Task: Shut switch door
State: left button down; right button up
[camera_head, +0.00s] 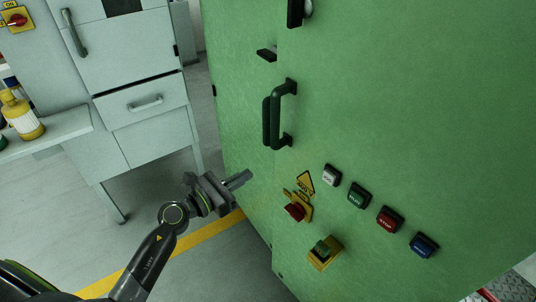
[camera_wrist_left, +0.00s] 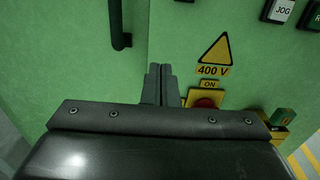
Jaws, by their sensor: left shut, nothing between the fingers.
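A large green cabinet (camera_head: 400,110) fills the right of the head view. A vertical seam divides its front, with dark bar handles (camera_head: 281,112) close beside the seam. I cannot tell whether its door stands slightly ajar or is flush. My left gripper (camera_head: 245,177) is shut and empty, low in front of the green panel (camera_head: 236,120) left of the seam. In the left wrist view, the closed fingertips (camera_wrist_left: 160,72) point at the green surface near the seam (camera_wrist_left: 149,40), left of the red switch (camera_wrist_left: 206,102). I cannot tell whether they touch. My right gripper is not in view.
Right of the seam are a red rotary switch (camera_head: 295,211), a green switch on a yellow box (camera_head: 323,250) and push buttons (camera_head: 389,219). A grey cabinet (camera_head: 130,60) and a shelf with a yellow bottle (camera_head: 21,116) stand at left. Floor between is open.

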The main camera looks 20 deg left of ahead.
aim_at(279, 155)
pick_arm(q)
jog(key=p+x, duration=0.1)
jog(key=x, duration=0.8)
jog(key=shift+w+d+p, duration=0.1)
jog(key=shift+w+p, duration=0.25)
jog(key=shift+p, duration=0.05)
